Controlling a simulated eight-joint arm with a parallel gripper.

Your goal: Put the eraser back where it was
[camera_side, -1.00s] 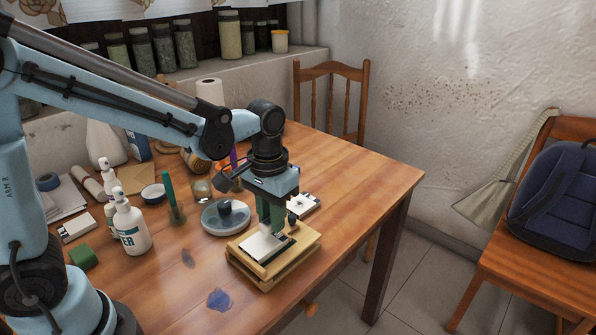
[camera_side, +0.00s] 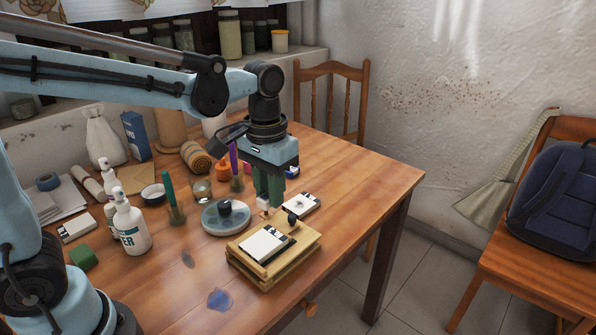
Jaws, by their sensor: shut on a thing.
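My gripper (camera_side: 267,204) hangs over the table behind the wooden block stack, with its dark green fingers pointing down. It is shut on a small whitish piece (camera_side: 263,202), which looks like the eraser; the fingers hide most of it. The piece is in front of the round dish's right side in the picture; whether it touches the table I cannot tell. On the wooden stack (camera_side: 285,262) lies a white card with black markings (camera_side: 263,244).
A second black and white card (camera_side: 304,202) lies right of my gripper. A round pale dish (camera_side: 212,222) with a dark lump stands left. Spray bottles (camera_side: 132,228), a green block (camera_side: 83,257) and a glass (camera_side: 201,190) stand farther left. The table's right side is clear.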

